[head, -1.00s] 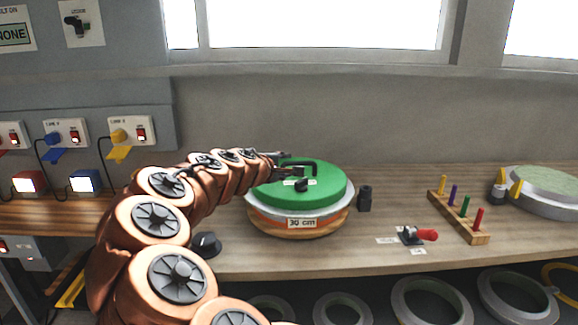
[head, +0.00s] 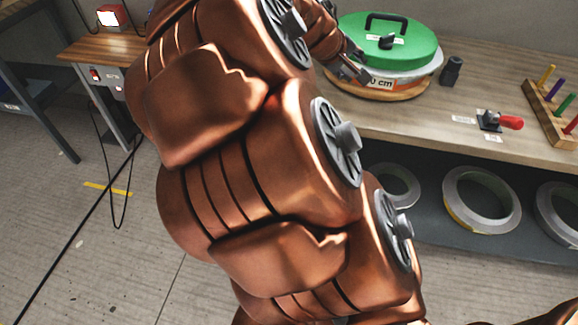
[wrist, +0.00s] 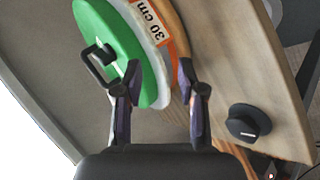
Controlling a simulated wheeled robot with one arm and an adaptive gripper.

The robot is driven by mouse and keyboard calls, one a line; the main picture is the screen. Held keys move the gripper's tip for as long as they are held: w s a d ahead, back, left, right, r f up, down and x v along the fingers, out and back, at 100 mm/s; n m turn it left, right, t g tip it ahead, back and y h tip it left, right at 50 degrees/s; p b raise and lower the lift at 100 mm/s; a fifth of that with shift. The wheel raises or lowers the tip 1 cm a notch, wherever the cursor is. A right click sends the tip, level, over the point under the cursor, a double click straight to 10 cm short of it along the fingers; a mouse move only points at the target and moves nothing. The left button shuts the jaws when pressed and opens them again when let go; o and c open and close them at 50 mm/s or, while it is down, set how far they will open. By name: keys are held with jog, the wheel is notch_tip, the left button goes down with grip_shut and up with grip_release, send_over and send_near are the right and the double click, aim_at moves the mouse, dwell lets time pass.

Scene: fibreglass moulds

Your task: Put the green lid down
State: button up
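The green lid (head: 415,48) has a black handle (head: 386,20) and lies level on a round white-rimmed mould (head: 425,75) marked 30 cm, which has a wooden base. The lid also shows at the upper left of the wrist view (wrist: 95,25). My gripper (head: 364,68) is at the mould's front left side, off the handle. In the wrist view my gripper (wrist: 165,84) has its fingers spread with nothing held. One finger overlaps the lid's edge and the other overlaps the base side; I cannot tell whether they touch.
A black knob (wrist: 248,123) is on the bench beside the mould. A dark cylinder (head: 451,70), a red-handled clamp (head: 500,121) and a rack of coloured pegs (head: 553,110) stand to the right.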

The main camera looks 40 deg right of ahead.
jog(key=s+a+f+g+y, duration=0.1)
jog(key=s+a+f+y, duration=0.2)
jog(key=s+a, duration=0.3)
jog(key=s+a+f+g+y, duration=0.1)
jog(key=s+a+f+y, duration=0.2)
jog(key=a, duration=1.2)
jog(key=s+a+f+n+g+y, duration=0.1)
jog(key=s+a+f+y, duration=0.2)
jog(key=s+a+f, duration=0.3)
jog(key=s+a, duration=0.3)
jog(key=a, duration=0.2)
jog(key=shift+s+a+f+g+y, duration=0.2)
jog(key=shift+a+g+y, duration=0.1)
jog(key=shift+a+g, duration=0.1)
notch_tip(320, 180, up, 16)
jog(key=w+t+p, duration=0.1)
jog(key=p, duration=1.4)
jog(key=shift+r, duration=0.25)
jog(key=shift+w, duration=0.1)
jog(key=shift+d, duration=0.2)
